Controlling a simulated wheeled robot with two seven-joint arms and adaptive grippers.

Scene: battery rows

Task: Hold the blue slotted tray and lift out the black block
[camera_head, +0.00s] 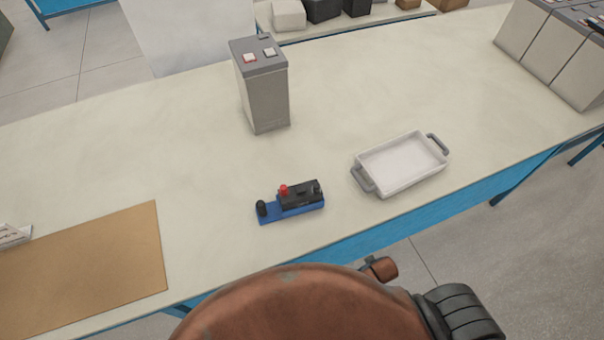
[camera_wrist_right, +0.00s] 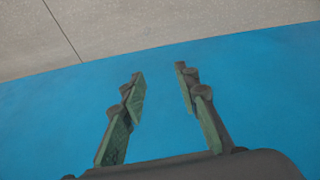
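The blue slotted tray (camera_head: 270,214) lies on the table near its front edge, in the middle of the head view. A separate black knob stands at the tray's left end. My right gripper (camera_wrist_right: 158,80) shows in the right wrist view with its fingers apart and nothing between them. It faces the blue side of the table, with floor beyond. My left gripper is not in view.
A white tray with grey handles (camera_head: 402,163) stands to the right. A tall grey battery (camera_head: 264,90) stands behind. A brown mat (camera_head: 85,268) lies at left, and several grey batteries (camera_head: 552,50) stand at far right. The table around the blue tray is clear.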

